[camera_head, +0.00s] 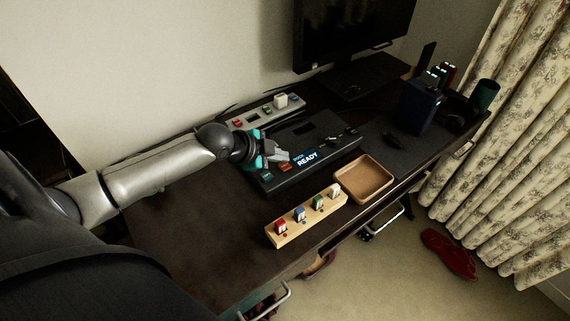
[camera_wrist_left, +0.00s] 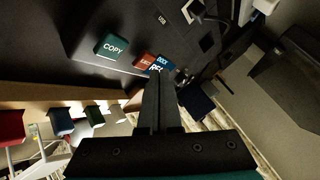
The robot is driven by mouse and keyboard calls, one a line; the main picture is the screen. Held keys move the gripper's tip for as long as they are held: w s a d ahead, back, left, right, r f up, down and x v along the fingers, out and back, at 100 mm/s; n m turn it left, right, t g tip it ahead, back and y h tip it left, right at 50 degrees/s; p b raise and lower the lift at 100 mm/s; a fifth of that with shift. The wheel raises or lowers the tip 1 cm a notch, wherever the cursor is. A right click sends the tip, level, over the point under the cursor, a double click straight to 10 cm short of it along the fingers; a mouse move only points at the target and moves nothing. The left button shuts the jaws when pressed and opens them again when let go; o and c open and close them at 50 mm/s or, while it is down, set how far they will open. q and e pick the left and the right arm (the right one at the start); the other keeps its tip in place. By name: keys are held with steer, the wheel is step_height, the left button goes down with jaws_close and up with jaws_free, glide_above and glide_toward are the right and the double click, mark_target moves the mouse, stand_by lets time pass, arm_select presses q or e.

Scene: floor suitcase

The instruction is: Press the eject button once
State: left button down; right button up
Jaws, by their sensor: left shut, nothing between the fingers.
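The black dock (camera_head: 318,138) lies on the dark desk, with a lit display (camera_head: 305,158) reading "READY". The red eject button (camera_head: 285,166) sits left of the display; it also shows in the left wrist view (camera_wrist_left: 144,61), its label small. A teal COPY button (camera_head: 266,177) is farther left on the dock, and in the left wrist view (camera_wrist_left: 112,46). My left gripper (camera_head: 284,156) is shut and empty over the dock, close to the red button. In the left wrist view its fingertips (camera_wrist_left: 159,76) partly cover the display. I cannot tell whether they touch anything. My right gripper is not in view.
A wooden holder (camera_head: 306,217) with several coloured drives stands in front of the dock. An empty brown tray (camera_head: 363,179) is to its right. A power strip (camera_head: 266,112) lies behind. A monitor (camera_head: 352,32) and a dark blue box (camera_head: 421,103) stand farther back.

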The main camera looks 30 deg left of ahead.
mark_target(281, 167)
arm_select(q)
steer(key=shift+f, duration=0.15)
steer(key=shift+f, duration=0.3)
steer(key=shift+f, duration=0.4)
stand_by(1.0)
steer(key=shift+r+p, duration=0.8)
steer(key=shift+p, duration=0.05)
step_height(281, 167, up, 5)
steer(key=p, duration=0.5)
steer(key=shift+r+p, duration=0.1)
steer(key=shift+p, duration=0.2)
